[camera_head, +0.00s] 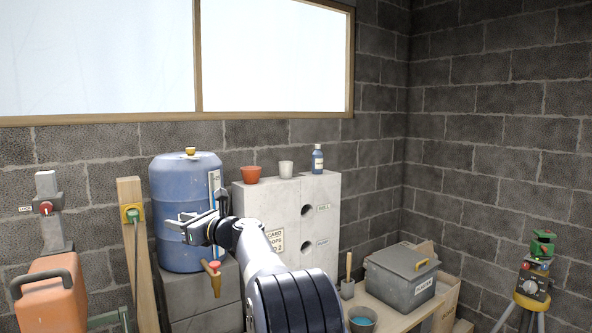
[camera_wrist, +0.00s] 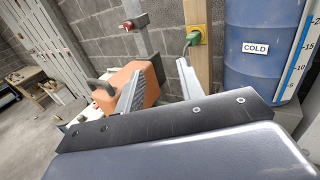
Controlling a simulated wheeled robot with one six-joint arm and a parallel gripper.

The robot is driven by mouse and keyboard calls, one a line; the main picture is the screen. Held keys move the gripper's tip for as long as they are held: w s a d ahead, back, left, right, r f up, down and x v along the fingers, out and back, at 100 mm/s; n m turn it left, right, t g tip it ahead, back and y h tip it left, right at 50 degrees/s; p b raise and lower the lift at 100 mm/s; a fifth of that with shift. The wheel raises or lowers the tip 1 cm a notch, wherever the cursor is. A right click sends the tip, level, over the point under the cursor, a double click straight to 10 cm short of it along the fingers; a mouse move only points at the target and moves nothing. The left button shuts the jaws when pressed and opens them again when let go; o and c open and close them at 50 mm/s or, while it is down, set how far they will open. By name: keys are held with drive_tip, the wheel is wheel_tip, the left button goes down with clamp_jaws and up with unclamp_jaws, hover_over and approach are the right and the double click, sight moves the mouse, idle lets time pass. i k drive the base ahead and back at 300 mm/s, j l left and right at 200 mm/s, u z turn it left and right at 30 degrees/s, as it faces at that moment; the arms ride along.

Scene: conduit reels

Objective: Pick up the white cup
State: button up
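The white cup (camera_head: 286,169) stands upright on top of the pale grey block cabinet (camera_head: 258,204), between a terracotta pot (camera_head: 250,174) and a blue bottle (camera_head: 317,159). My gripper (camera_head: 176,224) is left of the cup and lower than it in the head view, in front of the blue barrel (camera_head: 168,183), pointing left. In the wrist view my gripper (camera_wrist: 160,70) has its two fingers apart with nothing between them. The cup does not show in the wrist view.
An orange container (camera_head: 53,294) and a wooden post (camera_head: 132,207) stand at the left. A brass tap (camera_head: 215,277) juts below my gripper. At the right are a lidded grey box (camera_head: 400,283) and a tripod instrument (camera_head: 533,283). The space above the cabinet top is clear.

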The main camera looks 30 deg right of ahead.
sight(286, 168)
drive_tip(key=i+l, duration=0.15)
drive_tip(key=l, duration=0.25)
drive_tip(key=i+l, duration=0.15)
drive_tip(key=l, duration=0.3)
drive_tip(key=i+l, duration=0.2)
drive_tip(key=l, duration=0.2)
drive_tip(key=i+l, duration=0.15)
drive_tip(key=l, duration=0.25)
drive_tip(key=i+l, duration=0.15)
drive_tip(key=l, duration=0.25)
drive_tip(key=i+l, duration=0.15)
drive_tip(key=l, duration=0.3)
drive_tip(key=i+l, duration=0.15)
drive_tip(key=l, duration=0.25)
drive_tip(key=i+l, duration=0.15)
drive_tip(key=l, duration=0.25)
